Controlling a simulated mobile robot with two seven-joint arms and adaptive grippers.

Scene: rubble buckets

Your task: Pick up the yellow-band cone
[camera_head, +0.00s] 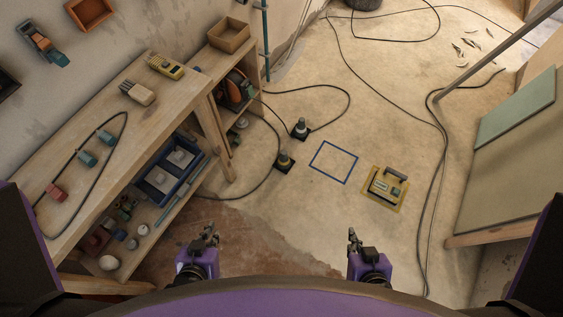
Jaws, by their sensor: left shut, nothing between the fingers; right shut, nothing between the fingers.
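The yellow-band cone (284,161) is small and dark with a yellowish band. It stands upright on the floor left of a blue square outline. A similar dark cone with a pale band (300,129) stands just behind it. My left gripper (211,233) is at the bottom, nearer to me and left of the yellow-band cone, shut and empty. My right gripper (353,236) is at the bottom right of the cone, shut and empty. Both are well apart from the cones.
The blue floor square (334,162) is empty. A wooden workbench (130,115) with loaded shelves runs along the left. Black cables (352,92) cross the floor. A leaning board (515,105) stands at right.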

